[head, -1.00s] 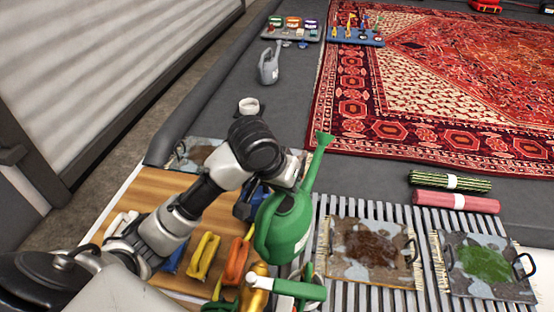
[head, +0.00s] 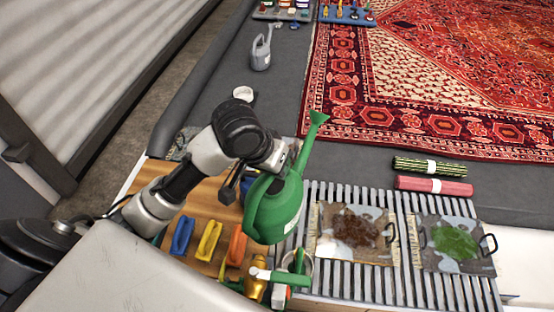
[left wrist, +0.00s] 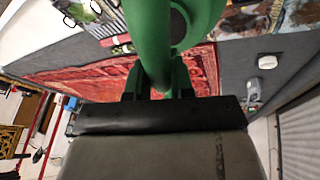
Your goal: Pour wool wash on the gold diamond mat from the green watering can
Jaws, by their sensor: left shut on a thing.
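My left gripper (head: 276,166) is shut on the handle of the green watering can (head: 273,210). The can hangs over the right edge of the wooden board, with its long spout pointing up and away. In the left wrist view the green watering can (left wrist: 153,45) fills the middle between the fingers of my left gripper (left wrist: 157,85). A mat with a brown stain (head: 327,249) and a mat with a green stain (head: 428,262) lie on the slatted rack, right of the can. I cannot tell which mat is the gold diamond one. My right gripper is not in view.
Blue (head: 182,236), yellow (head: 208,241) and orange (head: 237,247) brushes lie on the wooden board (head: 190,205). A gold and green item (head: 256,285) stands below the can.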

